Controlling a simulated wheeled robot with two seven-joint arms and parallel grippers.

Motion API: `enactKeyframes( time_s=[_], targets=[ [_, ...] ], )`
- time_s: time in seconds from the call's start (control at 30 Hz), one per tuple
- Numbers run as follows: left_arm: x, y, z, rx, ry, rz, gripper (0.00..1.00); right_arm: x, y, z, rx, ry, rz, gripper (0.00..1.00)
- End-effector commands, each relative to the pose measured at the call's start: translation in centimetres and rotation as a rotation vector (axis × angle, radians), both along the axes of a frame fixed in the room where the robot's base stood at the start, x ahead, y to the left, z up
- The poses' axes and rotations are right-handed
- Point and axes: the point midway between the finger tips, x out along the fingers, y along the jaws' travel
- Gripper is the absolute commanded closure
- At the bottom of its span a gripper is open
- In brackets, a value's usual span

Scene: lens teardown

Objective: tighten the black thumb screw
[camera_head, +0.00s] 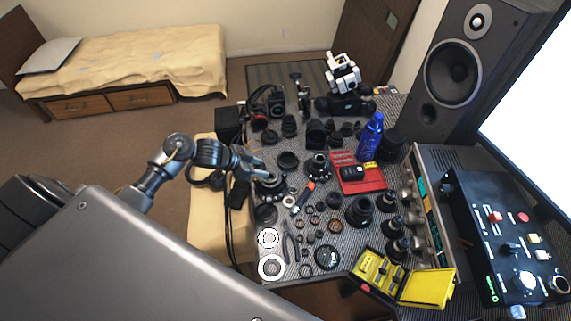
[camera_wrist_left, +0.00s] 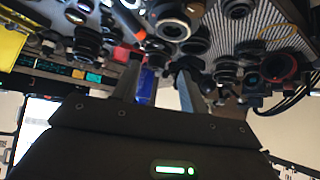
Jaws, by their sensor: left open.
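My left gripper (camera_head: 262,171) reaches in from the left over the left edge of the grey table, just above a dark round lens part (camera_head: 270,187). In the left wrist view its two fingers (camera_wrist_left: 158,70) stand apart, with a gap between them. A small black knob-like piece (camera_wrist_left: 187,64) shows at the tip of the right-hand finger there; I cannot tell whether it touches the finger or whether it is the black thumb screw. I cannot pick out the thumb screw for certain in the head view. My right gripper is not in view.
Lens parts crowd the table, including a large black lens (camera_head: 361,212). A red tray (camera_head: 375,185), a blue bottle (camera_head: 370,138) and an open yellow case (camera_head: 427,288) stand to the right. A speaker (camera_head: 452,75) and black control box (camera_head: 510,235) border the right side.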

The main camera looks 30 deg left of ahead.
Motion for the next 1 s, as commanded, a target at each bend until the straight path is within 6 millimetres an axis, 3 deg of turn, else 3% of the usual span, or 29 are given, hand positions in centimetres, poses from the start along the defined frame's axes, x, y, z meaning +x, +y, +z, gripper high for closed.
enactKeyframes(
  time_s=[0.2, 0.3, 0.7, 1.0],
  targets=[
    [0.5, -0.4, -0.7, -0.004, 0.001, 0.005, 0.57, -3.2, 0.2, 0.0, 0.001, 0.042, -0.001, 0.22],
    [1.4, -1.1, -1.7, -0.006, 0.001, 0.005, 0.57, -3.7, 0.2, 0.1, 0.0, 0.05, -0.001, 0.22],
    [5.2, -4.2, -6.7, -0.003, 0.001, 0.002, 0.57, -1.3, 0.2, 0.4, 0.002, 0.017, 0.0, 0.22],
    [6.0, -4.7, -7.7, -0.001, -0.001, 0.001, 0.57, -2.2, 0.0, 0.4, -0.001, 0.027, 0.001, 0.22]
  ],
)
